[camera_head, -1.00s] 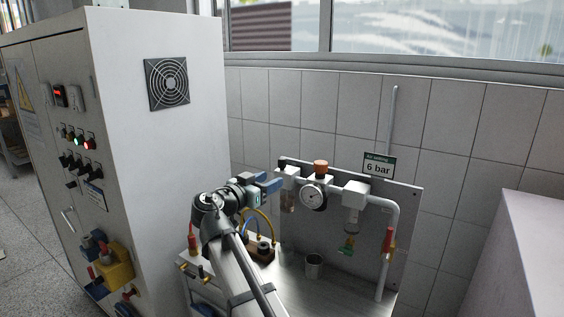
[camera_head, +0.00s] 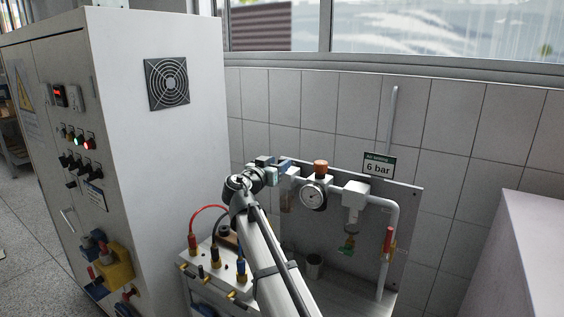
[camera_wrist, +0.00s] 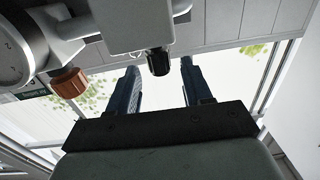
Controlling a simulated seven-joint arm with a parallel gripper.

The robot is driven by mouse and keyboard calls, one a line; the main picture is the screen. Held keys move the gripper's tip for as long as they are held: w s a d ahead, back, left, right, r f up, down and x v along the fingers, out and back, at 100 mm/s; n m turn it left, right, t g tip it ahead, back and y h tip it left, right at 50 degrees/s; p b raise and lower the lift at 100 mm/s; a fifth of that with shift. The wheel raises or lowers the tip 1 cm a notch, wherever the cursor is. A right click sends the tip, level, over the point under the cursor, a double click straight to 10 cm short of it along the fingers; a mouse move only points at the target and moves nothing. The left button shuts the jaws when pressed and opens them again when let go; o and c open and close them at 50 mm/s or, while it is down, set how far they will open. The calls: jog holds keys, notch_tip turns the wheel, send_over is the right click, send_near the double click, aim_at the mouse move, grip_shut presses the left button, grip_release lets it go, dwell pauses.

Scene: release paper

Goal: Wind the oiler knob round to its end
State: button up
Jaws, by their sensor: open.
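The oiler is most likely the left unit of the air line, a pale block (camera_head: 290,179) on the back panel. In the wrist view its block (camera_wrist: 137,22) shows upside down, with a small black knob (camera_wrist: 159,62) on it. My gripper (camera_head: 279,163) is at the top of that block, from the left. In the wrist view my gripper (camera_wrist: 161,66) is open, its two dark blue fingers on either side of the black knob, with a gap on both sides. I cannot tell whether the fingertips reach fully past the knob. The knob is hidden in the head view.
An orange knob (camera_head: 321,166) and a round gauge (camera_head: 313,195) sit just right of the block. Further right are another pale unit (camera_head: 355,196), a pipe with a red handle (camera_head: 389,240) and a "6 bar" sign (camera_head: 379,166). A tall cabinet (camera_head: 160,170) stands left.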

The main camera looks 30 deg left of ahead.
aim_at(280, 162)
jog(key=shift+w+a, duration=0.1)
jog(key=shift+w, duration=1.55)
jog(key=c, duration=0.9)
grip_shut()
